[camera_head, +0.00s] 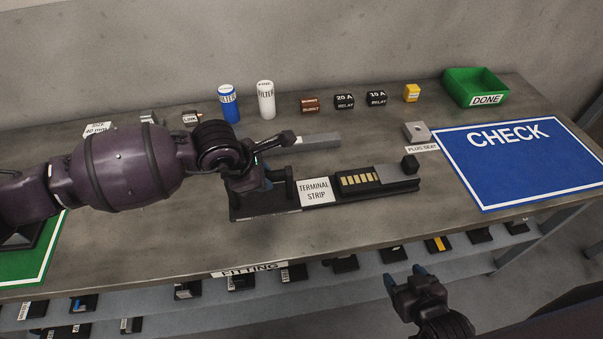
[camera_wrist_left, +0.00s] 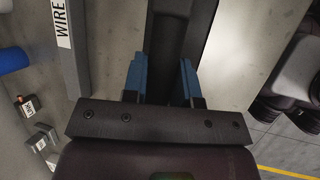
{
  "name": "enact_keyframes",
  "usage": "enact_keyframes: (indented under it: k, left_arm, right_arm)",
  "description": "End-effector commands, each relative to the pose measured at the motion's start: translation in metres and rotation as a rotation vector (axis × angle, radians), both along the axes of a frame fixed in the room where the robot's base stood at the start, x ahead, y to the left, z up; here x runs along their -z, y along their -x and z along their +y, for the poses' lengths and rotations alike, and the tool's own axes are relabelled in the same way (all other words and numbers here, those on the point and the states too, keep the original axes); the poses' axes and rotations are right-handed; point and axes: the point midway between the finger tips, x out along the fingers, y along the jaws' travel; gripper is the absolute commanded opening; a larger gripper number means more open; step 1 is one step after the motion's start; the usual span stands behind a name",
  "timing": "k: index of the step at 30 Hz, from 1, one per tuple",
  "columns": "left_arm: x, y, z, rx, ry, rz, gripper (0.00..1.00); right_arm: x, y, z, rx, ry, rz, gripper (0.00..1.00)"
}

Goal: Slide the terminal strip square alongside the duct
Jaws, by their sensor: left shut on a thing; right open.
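The terminal strip (camera_head: 402,188) is a long dark piece with a white label and a row of gold contacts, lying on the grey bench. The grey duct (camera_head: 320,140) lies behind it, apart from it; their ends are partly hidden by my left arm. In the left wrist view the duct (camera_wrist_left: 72,60) is a grey bar with a "WIRE" label, left of the fingers. My left gripper (camera_head: 268,184) is shut on the left part of the terminal strip, its blue fingers (camera_wrist_left: 161,82) either side of a dark bar. My right gripper (camera_head: 407,279) is open and empty before the bench front.
A blue CHECK mat (camera_head: 530,175) lies at the right, with a green DONE bin (camera_head: 477,84) behind it. A grey plug seat (camera_head: 417,131) is near the strip's right end. Filters (camera_head: 266,100) and small relays (camera_head: 344,102) stand along the back. Parts fill a lower shelf.

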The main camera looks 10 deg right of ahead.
Motion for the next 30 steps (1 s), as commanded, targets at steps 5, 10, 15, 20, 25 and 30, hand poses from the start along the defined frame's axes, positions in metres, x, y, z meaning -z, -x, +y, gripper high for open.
enact_keyframes:
  k: [5, 10, 15, 20, 25, 30]
  left_arm:
    - [0.003, -0.001, 0.017, -0.004, -0.006, 0.004, 0.00]
    - [0.003, -0.002, 0.031, -0.003, -0.005, 0.003, 0.00]
    - [0.004, -0.003, 0.045, -0.004, -0.006, 0.005, 0.00]
    - [0.005, -0.004, 0.058, -0.005, -0.008, 0.006, 0.00]
    - [0.006, -0.005, 0.071, -0.005, -0.008, 0.008, 0.00]
    - [0.007, -0.005, 0.077, -0.004, -0.009, 0.008, 0.00]
  right_arm:
    - [-0.004, -0.003, 0.000, -0.003, 0.002, -0.008, 0.64]
    - [-0.007, -0.006, -0.001, -0.008, 0.007, -0.014, 0.64]
    - [-0.009, -0.008, -0.002, -0.013, 0.012, -0.019, 0.64]
    - [-0.010, -0.008, -0.003, -0.015, 0.013, -0.020, 0.64]
    - [-0.010, -0.008, -0.003, -0.014, 0.013, -0.019, 0.64]
    - [-0.009, -0.005, -0.002, -0.008, 0.009, -0.013, 0.64]
